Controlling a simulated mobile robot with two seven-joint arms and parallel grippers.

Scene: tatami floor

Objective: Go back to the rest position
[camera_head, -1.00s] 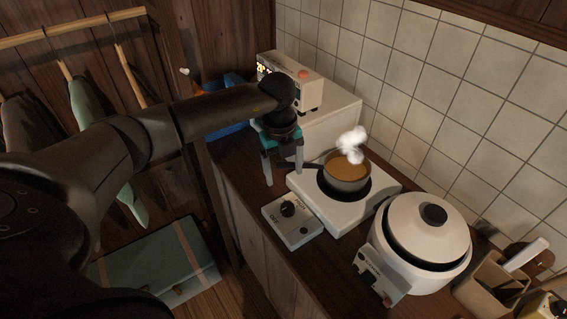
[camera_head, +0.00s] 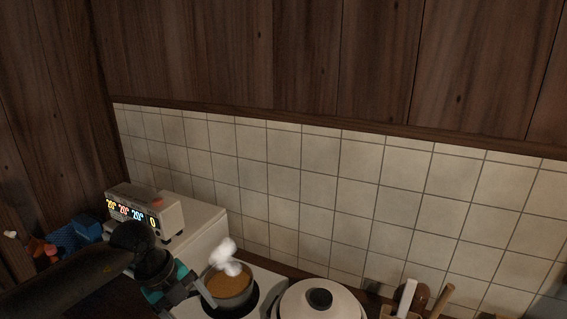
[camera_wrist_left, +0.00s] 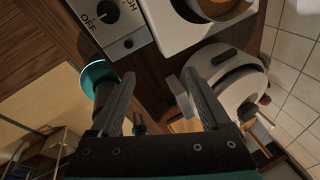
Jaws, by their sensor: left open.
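My left gripper (camera_head: 193,302) is at the bottom left of the head view, its arm coming in from the left. It is open, and no object shows between its two fingers in the left wrist view (camera_wrist_left: 163,100). In the head view it appears just left of a small pot (camera_head: 232,302) of brown liquid with white steam above it. The pot's edge also shows at the top of the left wrist view (camera_wrist_left: 222,18). My right gripper is in neither view.
A white lidded cooker (camera_head: 290,302) stands right of the pot. A box with a lit display (camera_head: 150,213) stands behind the arm at left. A control box with an OFF dial (camera_wrist_left: 128,42) and the cooker (camera_wrist_left: 240,80) lie beyond the fingers. A tiled wall (camera_head: 310,180) closes the back.

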